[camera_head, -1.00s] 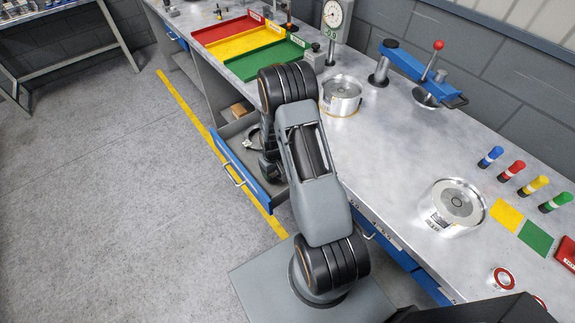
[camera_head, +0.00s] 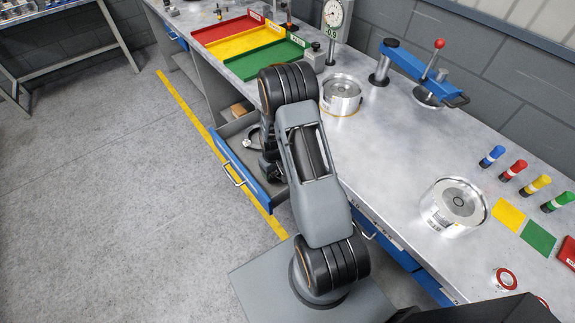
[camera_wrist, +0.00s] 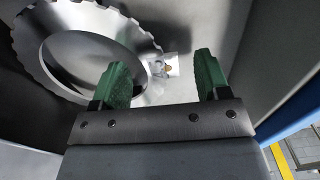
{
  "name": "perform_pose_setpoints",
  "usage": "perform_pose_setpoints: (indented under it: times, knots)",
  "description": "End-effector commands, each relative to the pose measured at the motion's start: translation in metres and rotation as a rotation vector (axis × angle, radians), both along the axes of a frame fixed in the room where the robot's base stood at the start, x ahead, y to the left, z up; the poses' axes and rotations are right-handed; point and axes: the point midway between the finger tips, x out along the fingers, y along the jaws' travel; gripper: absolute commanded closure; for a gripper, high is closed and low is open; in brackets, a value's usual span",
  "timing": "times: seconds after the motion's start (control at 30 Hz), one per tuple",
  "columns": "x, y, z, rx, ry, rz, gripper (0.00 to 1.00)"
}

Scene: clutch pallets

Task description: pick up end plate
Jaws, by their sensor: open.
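In the wrist view, a large grey metal ring with a toothed outer edge (camera_wrist: 53,72) lies at the upper left inside the open drawer; I take it for the end plate. My gripper (camera_wrist: 160,75) is open, with two green fingertips apart and nothing between them that I can see held. The left fingertip overlaps the ring's right edge in the picture; I cannot tell if they touch.
A small white labelled item (camera_wrist: 165,66) is behind the fingers. The drawer walls are close around my gripper.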

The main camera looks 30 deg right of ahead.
Motion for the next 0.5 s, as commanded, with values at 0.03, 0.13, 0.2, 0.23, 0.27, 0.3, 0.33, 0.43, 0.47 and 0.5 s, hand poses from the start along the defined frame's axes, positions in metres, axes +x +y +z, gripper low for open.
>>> perform_pose_setpoints:
  times: [0.03, 0.13, 0.2, 0.23, 0.27, 0.3, 0.33, 0.43, 0.47, 0.5]
  knots:
    - [0.0001, 0.0000, 0.0001, 0.000, 0.000, 0.000, 0.33]
    - [0.0001, 0.0000, 0.0001, 0.000, 0.000, 0.000, 0.43]
    - [0.0001, 0.0000, 0.0001, 0.000, 0.000, 0.000, 0.49]
    - [0.0001, 0.0000, 0.0001, 0.000, 0.000, 0.000, 0.52]
    - [0.0001, 0.0000, 0.0001, 0.000, 0.000, 0.000, 0.55]
    - [0.0001, 0.0000, 0.0001, 0.000, 0.000, 0.000, 0.59]
    - [0.0001, 0.0000, 0.0001, 0.000, 0.000, 0.000, 0.62]
    - [0.0001, 0.0000, 0.0001, 0.000, 0.000, 0.000, 0.71]
    - [0.0001, 0.0000, 0.0000, 0.000, 0.000, 0.000, 0.74]
    - [0.0001, 0.0000, 0.0000, 0.000, 0.000, 0.000, 0.78]
